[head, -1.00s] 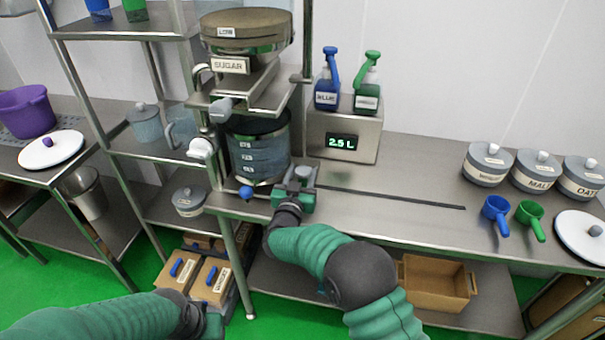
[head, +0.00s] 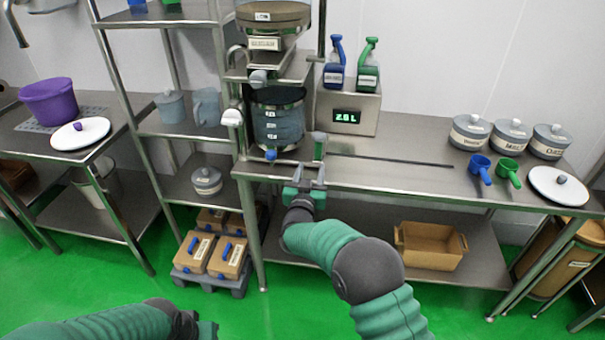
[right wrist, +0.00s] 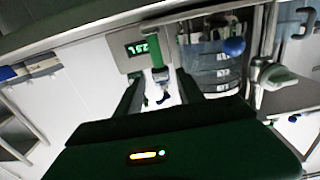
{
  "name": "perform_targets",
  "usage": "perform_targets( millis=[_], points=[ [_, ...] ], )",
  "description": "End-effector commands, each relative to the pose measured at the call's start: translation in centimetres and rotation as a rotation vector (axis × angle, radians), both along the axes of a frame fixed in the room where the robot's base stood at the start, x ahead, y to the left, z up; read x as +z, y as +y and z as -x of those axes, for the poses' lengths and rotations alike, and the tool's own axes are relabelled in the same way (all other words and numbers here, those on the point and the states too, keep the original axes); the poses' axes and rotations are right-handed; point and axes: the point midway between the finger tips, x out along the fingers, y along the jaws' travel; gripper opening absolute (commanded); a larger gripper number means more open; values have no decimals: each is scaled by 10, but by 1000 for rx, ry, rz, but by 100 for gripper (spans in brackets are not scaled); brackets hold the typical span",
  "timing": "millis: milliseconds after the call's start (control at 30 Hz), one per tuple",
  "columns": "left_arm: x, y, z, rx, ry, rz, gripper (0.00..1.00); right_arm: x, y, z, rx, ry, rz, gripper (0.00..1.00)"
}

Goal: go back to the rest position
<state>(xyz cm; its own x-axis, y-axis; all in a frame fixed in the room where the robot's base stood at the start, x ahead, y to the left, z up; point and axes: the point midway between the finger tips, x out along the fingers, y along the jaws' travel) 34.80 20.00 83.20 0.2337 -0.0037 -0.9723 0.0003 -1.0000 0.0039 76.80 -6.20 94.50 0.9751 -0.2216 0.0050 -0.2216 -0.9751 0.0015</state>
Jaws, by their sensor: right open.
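My right gripper (head: 306,178) is open and empty in front of the worktop's front edge, its fingers pointing toward the counter. In the right wrist view its two jaws (right wrist: 160,92) stand apart with nothing clamped between them. A small upright green piece with a grey top (head: 319,147) stands at the left end of a dark strip on the worktop, just beyond the fingers; it also shows in the wrist view (right wrist: 155,60). My left gripper (head: 207,330) shows only partly at the bottom edge; its jaws cannot be made out.
A banded clear container (head: 278,128) stands under the sugar hopper (head: 272,16). Lidded pots (head: 470,132) and blue and green scoops (head: 480,168) are at right. A brown bin (head: 430,247) sits on the lower shelf. Green floor is clear in front.

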Motion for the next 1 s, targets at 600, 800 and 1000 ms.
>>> perform_targets(
  millis=[600,800,1000],
  points=[
    [23,0,0,0,0,0,36,24,-8,16,98,134,-18,45],
    [68,0,0,0,-1,0,36,20,-59,156,267,672,-88,45],
    [92,0,0,0,0,0,36,-1,-107,323,240,1105,-131,45]
  ],
)
